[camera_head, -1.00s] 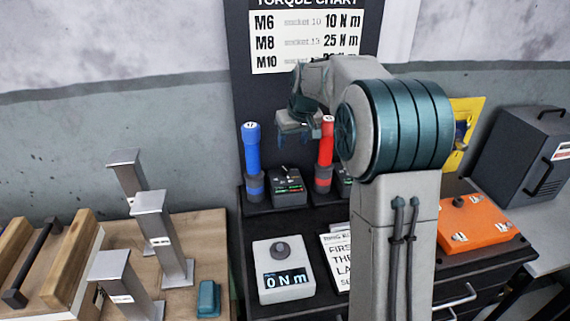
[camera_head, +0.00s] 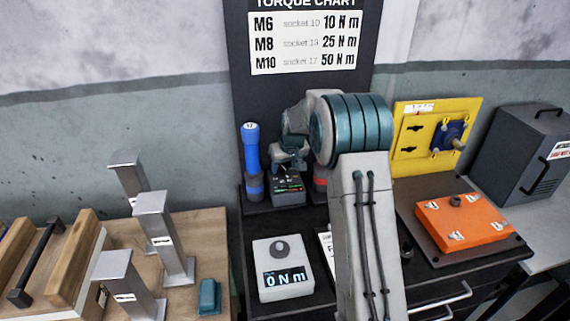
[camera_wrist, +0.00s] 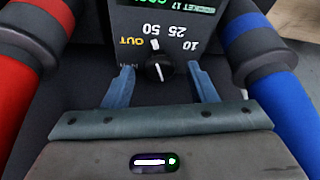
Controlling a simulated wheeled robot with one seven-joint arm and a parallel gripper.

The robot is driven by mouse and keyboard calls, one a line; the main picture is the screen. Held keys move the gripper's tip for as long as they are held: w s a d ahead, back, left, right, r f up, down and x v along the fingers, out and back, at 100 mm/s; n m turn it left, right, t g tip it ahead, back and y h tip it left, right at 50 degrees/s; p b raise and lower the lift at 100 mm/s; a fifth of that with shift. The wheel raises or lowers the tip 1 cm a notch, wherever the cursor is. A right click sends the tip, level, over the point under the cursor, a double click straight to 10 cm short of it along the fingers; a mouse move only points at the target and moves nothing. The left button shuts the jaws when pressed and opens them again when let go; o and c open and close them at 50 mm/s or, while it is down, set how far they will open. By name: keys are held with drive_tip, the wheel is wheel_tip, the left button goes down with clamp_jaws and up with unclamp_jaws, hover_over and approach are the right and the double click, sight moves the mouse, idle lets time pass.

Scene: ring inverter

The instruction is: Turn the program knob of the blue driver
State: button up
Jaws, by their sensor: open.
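The blue driver (camera_head: 252,158) stands upright in the rack; in the wrist view it is at the right (camera_wrist: 275,95). A small dark control box (camera_head: 288,191) stands beside it. In the wrist view its black program knob (camera_wrist: 160,68) carries a white mark, under upside-down labels 10, 25, 50 and OUT. A white tip points up near the 50; the exact setting is hard to tell. My gripper (camera_wrist: 161,72) is open, its two blue-grey fingers on either side of the knob with gaps. Contact is not visible. In the head view my gripper (camera_head: 290,166) is just above the box.
The red driver (camera_wrist: 35,70) stands close on the other side of the box, mostly hidden by my arm in the head view. An orange plate (camera_head: 465,222) lies right. A torque chart (camera_head: 305,42) hangs behind.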

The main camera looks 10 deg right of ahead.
drive_tip(key=c, duration=1)
drive_tip(key=shift+o, duration=0.2)
drive_tip(key=shift+a+f+m, duration=0.1)
drive_tip(key=shift+m, duration=0.2)
drive_tip(key=shift+a+m+h+b, duration=0.1)
drive_tip(key=shift+m+h+b, duration=0.4)
drive_tip(key=shift+m, duration=0.4)
drive_tip(key=shift+m+h, duration=0.7)
drive_tip(key=shift+m, duration=1.1)
